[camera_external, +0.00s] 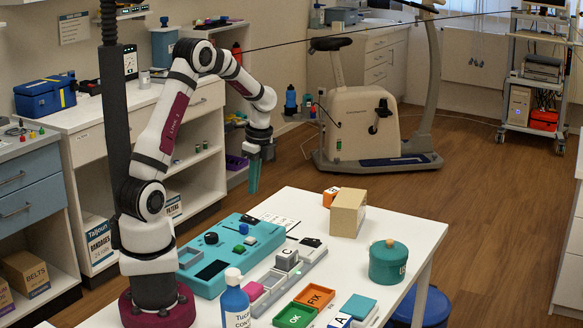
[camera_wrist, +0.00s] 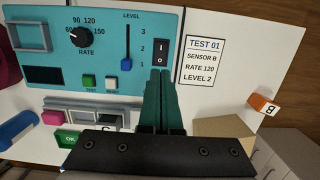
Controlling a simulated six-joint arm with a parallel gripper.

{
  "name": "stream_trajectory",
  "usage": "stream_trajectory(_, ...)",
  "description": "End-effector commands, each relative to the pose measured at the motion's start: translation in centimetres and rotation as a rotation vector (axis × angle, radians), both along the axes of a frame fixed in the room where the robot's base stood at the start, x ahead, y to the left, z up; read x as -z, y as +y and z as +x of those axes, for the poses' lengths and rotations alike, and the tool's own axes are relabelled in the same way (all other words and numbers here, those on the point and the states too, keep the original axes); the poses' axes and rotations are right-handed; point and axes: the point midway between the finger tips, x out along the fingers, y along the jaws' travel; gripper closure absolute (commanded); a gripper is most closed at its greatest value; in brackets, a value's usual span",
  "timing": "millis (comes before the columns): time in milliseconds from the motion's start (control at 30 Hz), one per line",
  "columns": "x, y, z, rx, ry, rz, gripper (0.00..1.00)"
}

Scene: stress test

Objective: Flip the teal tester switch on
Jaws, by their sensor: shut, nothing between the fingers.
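The teal tester (camera_external: 235,262) lies on the white table. In the wrist view the tester (camera_wrist: 105,77) shows its dial, slider and buttons. Its black rocker switch (camera_wrist: 161,52), marked I and O, is at the panel's right side. I cannot tell which half of the switch is pressed. My gripper (camera_external: 253,192) is above the tester's far end, pointing down, apart from the table. In the wrist view my gripper (camera_wrist: 161,74) has its green fingers together, empty. The fingertips appear just below the switch; the gap to it is unclear.
A printed card (camera_wrist: 205,60) reads TEST 01, SENSOR B, RATE 120, LEVEL 2. The black rate dial (camera_wrist: 80,38) and blue level slider (camera_wrist: 126,64) are left of the switch. A cardboard box (camera_external: 348,212), a teal pot (camera_external: 388,264), a blue bottle (camera_external: 235,302) and coloured trays (camera_external: 314,296) share the table.

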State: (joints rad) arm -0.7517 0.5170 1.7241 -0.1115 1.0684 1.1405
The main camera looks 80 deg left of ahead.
Motion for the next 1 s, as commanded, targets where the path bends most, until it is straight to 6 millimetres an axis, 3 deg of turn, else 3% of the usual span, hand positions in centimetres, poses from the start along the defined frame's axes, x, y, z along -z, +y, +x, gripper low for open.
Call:
stream_trajectory(100, -2.7, -0.2, 0.3, 0.000, -0.003, 0.003, 1.00)
stream_trajectory(333, -5.8, -0.6, 0.6, -0.001, -0.001, 0.001, 1.00)
stream_trajectory(700, -6.3, -0.6, 0.6, -0.001, 0.001, -0.001, 1.00)
stream_trajectory(833, -6.5, 0.6, -0.6, -0.003, 0.000, 0.001, 1.00)
stream_trajectory(1000, -6.4, 0.5, -0.5, 0.000, 0.001, 0.001, 1.00)
